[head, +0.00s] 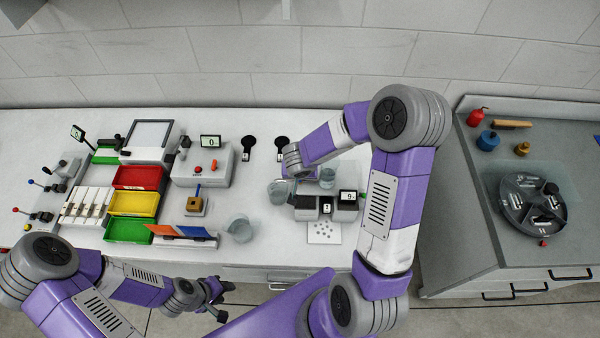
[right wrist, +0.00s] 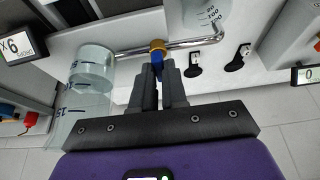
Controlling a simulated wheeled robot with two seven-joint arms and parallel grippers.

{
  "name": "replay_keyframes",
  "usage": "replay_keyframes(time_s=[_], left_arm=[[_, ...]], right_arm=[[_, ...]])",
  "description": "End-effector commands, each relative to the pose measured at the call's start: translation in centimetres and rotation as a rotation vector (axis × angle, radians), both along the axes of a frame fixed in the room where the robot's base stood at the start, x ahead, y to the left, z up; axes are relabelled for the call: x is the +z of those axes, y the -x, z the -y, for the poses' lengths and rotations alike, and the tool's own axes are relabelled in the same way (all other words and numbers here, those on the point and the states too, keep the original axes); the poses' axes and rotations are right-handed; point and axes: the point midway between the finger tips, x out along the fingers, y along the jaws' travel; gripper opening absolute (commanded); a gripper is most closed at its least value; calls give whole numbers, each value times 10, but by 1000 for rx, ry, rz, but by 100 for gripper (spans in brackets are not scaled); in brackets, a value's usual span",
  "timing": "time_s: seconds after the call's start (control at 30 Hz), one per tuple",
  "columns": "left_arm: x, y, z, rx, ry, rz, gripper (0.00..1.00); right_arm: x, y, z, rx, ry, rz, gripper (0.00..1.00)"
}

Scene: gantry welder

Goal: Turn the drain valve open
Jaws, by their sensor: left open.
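The drain valve shows in the right wrist view as a brass collar (right wrist: 157,46) with a blue handle (right wrist: 157,65), on a bent chrome pipe (right wrist: 185,43). My right gripper (right wrist: 160,75) has its two dark fingers close on either side of the blue handle, seemingly gripping it. In the head view the valve cannot be made out, and my right gripper's fingers are hidden by its wrist. My left gripper (head: 226,302) is open and empty, low in front of the bench, well away from the valve.
A clear graduated vessel (right wrist: 92,70) stands beside the pipe in the right wrist view. On the white bench are a beaker (head: 240,230), coloured bins (head: 132,204) and a grey box with a red button (head: 203,165). A grey side table (head: 450,215) holds a round tray (head: 510,212).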

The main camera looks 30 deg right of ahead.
Motion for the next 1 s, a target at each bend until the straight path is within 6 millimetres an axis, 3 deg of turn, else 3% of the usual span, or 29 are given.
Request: replay_keyframes(time_s=[0.47,1.0], left_arm=[[11,0,0,0,0,0,43],[75,0,0,0,0,0,43]], right_arm=[[2,0,-1,-58,0,-2,0],[4,-3,-3,-497,4,-2,0]])
